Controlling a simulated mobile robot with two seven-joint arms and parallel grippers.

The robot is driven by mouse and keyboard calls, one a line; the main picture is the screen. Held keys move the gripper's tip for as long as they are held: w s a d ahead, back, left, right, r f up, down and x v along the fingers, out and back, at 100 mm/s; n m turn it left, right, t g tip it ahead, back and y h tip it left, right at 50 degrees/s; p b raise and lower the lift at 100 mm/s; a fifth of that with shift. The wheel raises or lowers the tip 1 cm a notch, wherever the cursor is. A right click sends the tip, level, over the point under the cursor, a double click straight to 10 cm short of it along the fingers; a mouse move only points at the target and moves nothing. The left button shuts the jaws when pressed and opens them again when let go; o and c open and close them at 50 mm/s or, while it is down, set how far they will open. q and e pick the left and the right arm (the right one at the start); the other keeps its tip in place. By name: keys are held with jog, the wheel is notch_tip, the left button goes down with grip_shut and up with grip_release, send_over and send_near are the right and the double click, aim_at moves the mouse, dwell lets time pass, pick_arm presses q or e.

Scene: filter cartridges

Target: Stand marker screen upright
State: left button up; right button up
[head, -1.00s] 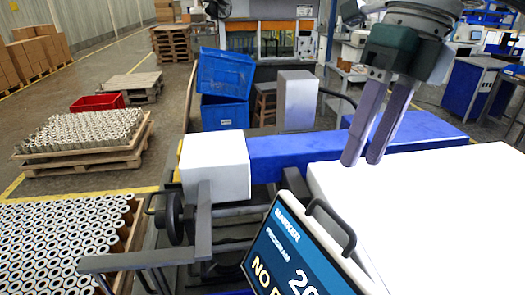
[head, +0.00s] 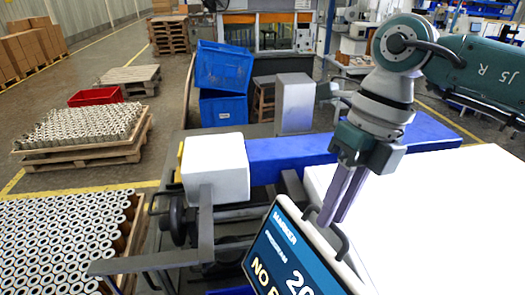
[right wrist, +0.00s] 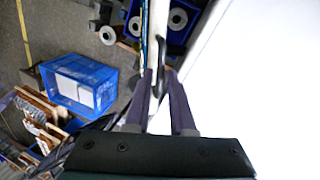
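The marker screen (head: 285,260) is a dark blue panel with a white frame, reading MARKER, at the bottom of the head view. It looks tilted, and its lower part is cut off by the picture edge. A black curved handle (head: 343,243) stands at its top edge. My right gripper (head: 328,222) points down at this handle, its fingertips overlapping it in the head view. In the right wrist view, the fingers (right wrist: 160,72) are apart, with the dark handle (right wrist: 160,50) between or just beyond their tips. I cannot tell whether they touch it. My left gripper is not in view.
A large white surface (head: 450,210) lies right of the screen. A white box-shaped housing (head: 215,168) and a blue beam (head: 280,155) stand behind it. Several metal cartridges (head: 60,240) fill a pallet at left. Blue crates (head: 222,68) are stacked farther back.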

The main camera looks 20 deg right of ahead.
grip_shut()
dwell(1.0)
